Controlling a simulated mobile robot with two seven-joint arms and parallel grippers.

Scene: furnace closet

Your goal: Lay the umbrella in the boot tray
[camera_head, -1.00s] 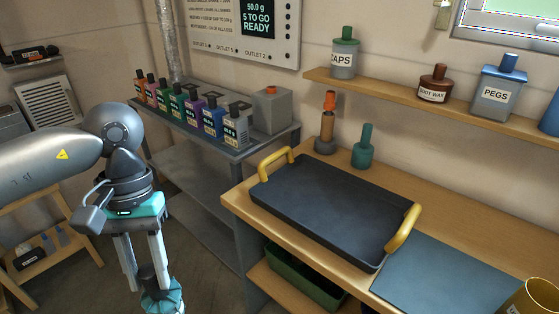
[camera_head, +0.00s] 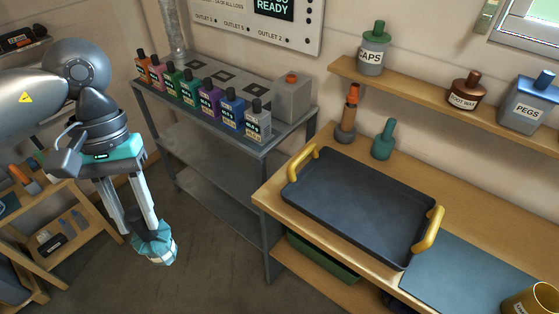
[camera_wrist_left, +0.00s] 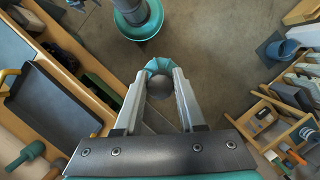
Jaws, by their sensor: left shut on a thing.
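My left gripper (camera_head: 147,232) is shut on the umbrella (camera_head: 157,247), a teal folded bundle with a pale end. It hangs below the fingers over the floor, left of the bench and apart from the tray. In the left wrist view the umbrella (camera_wrist_left: 160,68) shows between the fingertips (camera_wrist_left: 159,82), with a grey round part in its middle; most of its length is hidden. The boot tray (camera_head: 365,205) is dark, shallow and empty, with two yellow handles, and lies on the wooden bench. It also shows at the left of the left wrist view (camera_wrist_left: 48,112). My right gripper is not seen.
A grey metal rack (camera_head: 250,140) with several coloured bottles and a grey canister (camera_head: 292,98) stands behind, left of the bench. Two bottles, one with an orange top (camera_head: 348,115) and one teal (camera_head: 384,140), stand behind the tray. A blue-grey mat (camera_head: 470,275) lies right of it.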

